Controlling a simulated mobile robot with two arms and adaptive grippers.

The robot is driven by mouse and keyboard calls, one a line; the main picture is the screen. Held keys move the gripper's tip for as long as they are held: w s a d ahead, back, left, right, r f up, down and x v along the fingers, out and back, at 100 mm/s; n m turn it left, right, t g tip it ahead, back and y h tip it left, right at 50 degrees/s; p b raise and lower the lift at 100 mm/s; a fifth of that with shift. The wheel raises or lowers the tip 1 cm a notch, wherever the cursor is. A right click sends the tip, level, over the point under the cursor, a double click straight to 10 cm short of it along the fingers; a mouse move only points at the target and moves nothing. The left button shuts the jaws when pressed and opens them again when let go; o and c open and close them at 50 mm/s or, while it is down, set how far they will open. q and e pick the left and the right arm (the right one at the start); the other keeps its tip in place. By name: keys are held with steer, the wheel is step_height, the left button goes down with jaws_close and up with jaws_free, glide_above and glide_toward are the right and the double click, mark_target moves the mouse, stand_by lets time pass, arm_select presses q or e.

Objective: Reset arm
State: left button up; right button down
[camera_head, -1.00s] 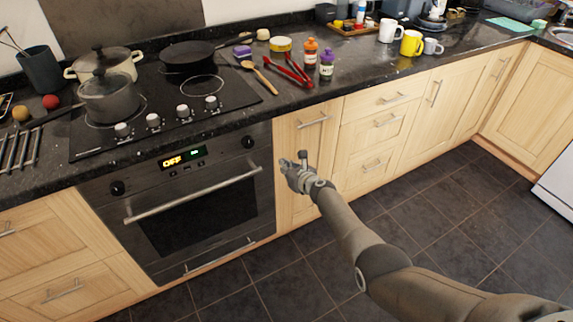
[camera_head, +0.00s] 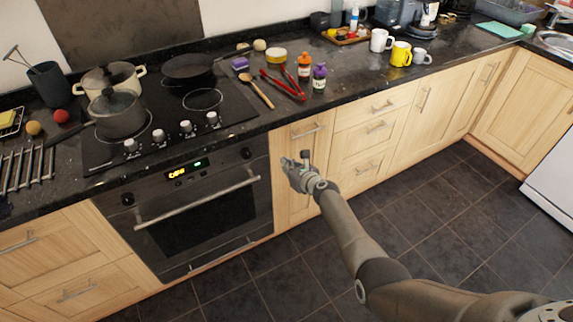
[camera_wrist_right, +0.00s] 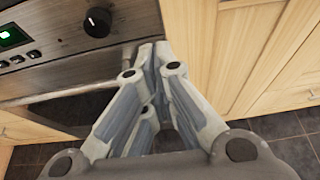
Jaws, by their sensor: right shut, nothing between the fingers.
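My right gripper (camera_head: 298,172) is in front of the narrow cabinet door (camera_head: 303,135), just right of the oven (camera_head: 200,205). Its arm reaches up from the lower right corner. In the right wrist view, the gripper (camera_wrist_right: 153,52) has its fingers together with nothing between them, and the oven's knob (camera_wrist_right: 97,22) shows to the upper left. The gripper is below the countertop's front edge. My left gripper is not in either view.
The dark countertop (camera_head: 350,85) holds a hob with a pot (camera_head: 117,112) and a pan (camera_head: 187,66), red tongs (camera_head: 283,86), a wooden spoon (camera_head: 257,92), bottles and mugs. The oven handle (camera_head: 197,200) sticks out. The tiled floor (camera_head: 430,210) is clear.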

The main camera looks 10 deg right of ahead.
steer(key=shift+s+d+r, duration=0.1)
steer(key=shift+s+r, duration=0.1)
steer(key=shift+r, duration=0.25)
steer(key=s+d+f+n+g+h, duration=0.25)
steer(key=s+f+n+g, duration=0.45)
steer(key=s+f+n, duration=1.6)
steer(key=s+d+f+n+g, duration=0.1)
steer(key=s+f+n, duration=0.3)
steer(key=s, duration=1)
steer(key=s+d+f+n+g+h, duration=0.1)
steer(key=s+f+n, duration=0.3)
steer(key=s, duration=1)
steer(key=s+d+f+n+g, duration=0.2)
steer(key=s+f, duration=0.4)
steer(key=s, duration=0.8)
steer(key=shift+f+n+g, duration=0.25)
steer(key=shift+n+g, duration=0.25)
steer(key=shift+n, duration=0.6)
